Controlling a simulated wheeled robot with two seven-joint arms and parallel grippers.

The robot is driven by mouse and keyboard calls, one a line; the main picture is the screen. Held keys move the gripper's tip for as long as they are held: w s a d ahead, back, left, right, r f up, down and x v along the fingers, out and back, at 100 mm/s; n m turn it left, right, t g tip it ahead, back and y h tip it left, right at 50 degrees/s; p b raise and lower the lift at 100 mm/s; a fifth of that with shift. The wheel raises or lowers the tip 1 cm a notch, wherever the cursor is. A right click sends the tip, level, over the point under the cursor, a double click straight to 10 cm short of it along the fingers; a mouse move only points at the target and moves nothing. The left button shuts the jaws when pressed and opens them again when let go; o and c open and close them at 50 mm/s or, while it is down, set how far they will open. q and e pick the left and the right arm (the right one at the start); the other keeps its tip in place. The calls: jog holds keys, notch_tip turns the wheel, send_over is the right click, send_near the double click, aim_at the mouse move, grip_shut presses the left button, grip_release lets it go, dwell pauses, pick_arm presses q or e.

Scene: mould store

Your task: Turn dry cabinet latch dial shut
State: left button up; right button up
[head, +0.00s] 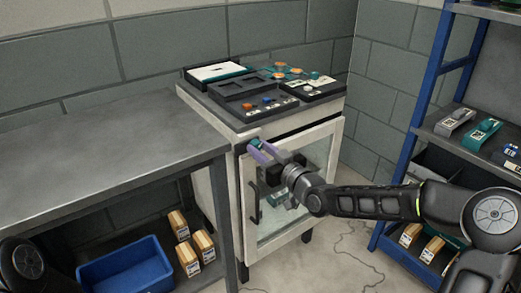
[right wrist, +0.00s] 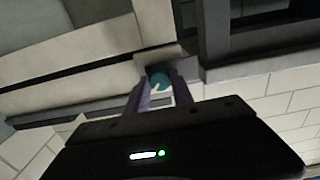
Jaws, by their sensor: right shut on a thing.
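The dry cabinet (head: 222,190) is white with a glass door (head: 300,175), and the door looks closed against the frame. The teal latch dial (head: 254,143) sits at the door's upper left corner. My right gripper (head: 259,150) reaches in from the right and is shut on the dial. In the right wrist view the teal dial (right wrist: 158,78) shows between the two purple fingers of my right gripper (right wrist: 162,90). The fingers hide part of the dial, so its exact angle cannot be told. My left gripper is out of view; only part of my left arm shows at the lower left.
Trays and small parts (head: 262,90) lie on the cabinet top. A blue shelf rack (head: 428,110) stands at the right, near my right arm.

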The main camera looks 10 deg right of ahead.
grip_shut()
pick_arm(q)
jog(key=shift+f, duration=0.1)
pick_arm(e)
jog(key=shift+f+n+b, duration=0.15)
jog(key=shift+n+b, duration=0.65)
jog(key=shift+b, duration=0.4)
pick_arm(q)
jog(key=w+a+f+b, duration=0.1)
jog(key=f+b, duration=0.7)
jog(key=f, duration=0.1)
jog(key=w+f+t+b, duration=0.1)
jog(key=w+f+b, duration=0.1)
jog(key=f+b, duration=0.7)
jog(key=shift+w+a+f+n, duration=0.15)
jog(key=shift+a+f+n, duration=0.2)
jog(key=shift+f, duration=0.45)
pick_arm(e)
jog(key=n, duration=1.6)
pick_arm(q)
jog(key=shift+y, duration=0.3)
pick_arm(e)
jog(key=shift+n, duration=0.3)
